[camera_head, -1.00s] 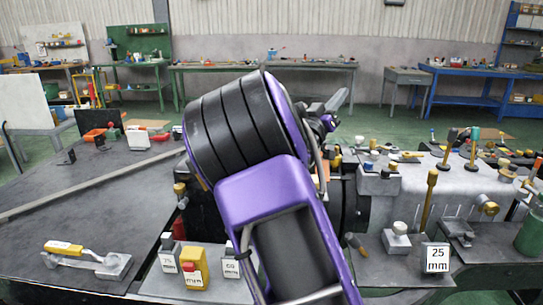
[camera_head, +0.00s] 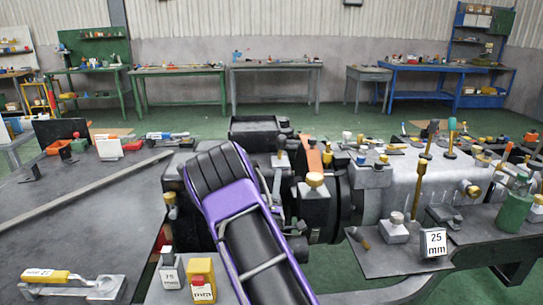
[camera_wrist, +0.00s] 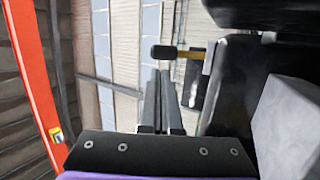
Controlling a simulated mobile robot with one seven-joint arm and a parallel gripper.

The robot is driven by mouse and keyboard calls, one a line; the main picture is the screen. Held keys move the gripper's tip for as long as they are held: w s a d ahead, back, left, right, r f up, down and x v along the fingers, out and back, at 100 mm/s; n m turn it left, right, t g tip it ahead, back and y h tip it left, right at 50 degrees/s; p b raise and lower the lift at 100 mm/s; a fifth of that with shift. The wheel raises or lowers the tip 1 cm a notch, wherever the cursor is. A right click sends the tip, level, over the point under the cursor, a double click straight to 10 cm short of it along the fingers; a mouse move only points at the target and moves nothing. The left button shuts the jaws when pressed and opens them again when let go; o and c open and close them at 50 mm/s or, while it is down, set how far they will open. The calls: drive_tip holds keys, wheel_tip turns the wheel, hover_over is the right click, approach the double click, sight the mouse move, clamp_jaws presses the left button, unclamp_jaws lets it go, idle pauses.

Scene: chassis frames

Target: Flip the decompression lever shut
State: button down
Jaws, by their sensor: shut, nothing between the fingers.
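My gripper (camera_wrist: 160,75) shows in the wrist view with its two fingers together and nothing between them. A short lever with a dark rounded end (camera_wrist: 164,52) and a brass-coloured shaft lies across the view just beyond the fingertips. Its right end meets a light fitting beside a large black body. I cannot tell whether the fingers touch it, or whether it is the decompression lever. In the head view my purple and black arm reaches towards the machine (camera_head: 430,180), and my gripper is hidden behind it. Upright brass levers (camera_head: 420,175) stand on the machine.
A yellow-handled tool (camera_head: 55,276) lies on the dark table at left. Labelled blocks (camera_head: 201,283) stand near my arm. A block marked 25 mm (camera_head: 433,243) and a green bottle (camera_head: 515,210) stand at right. An orange-red bar (camera_wrist: 35,80) edges the wrist view.

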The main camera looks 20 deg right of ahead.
sight(281, 146)
drive_tip(key=shift+a+f+n, duration=0.25)
drive_tip(key=shift+f+n, duration=0.05)
drive_tip(key=shift+f, duration=0.15)
drive_tip(key=x, duration=1)
drive_tip(key=shift+r+y, duration=0.15)
drive_tip(key=shift+y, duration=0.15)
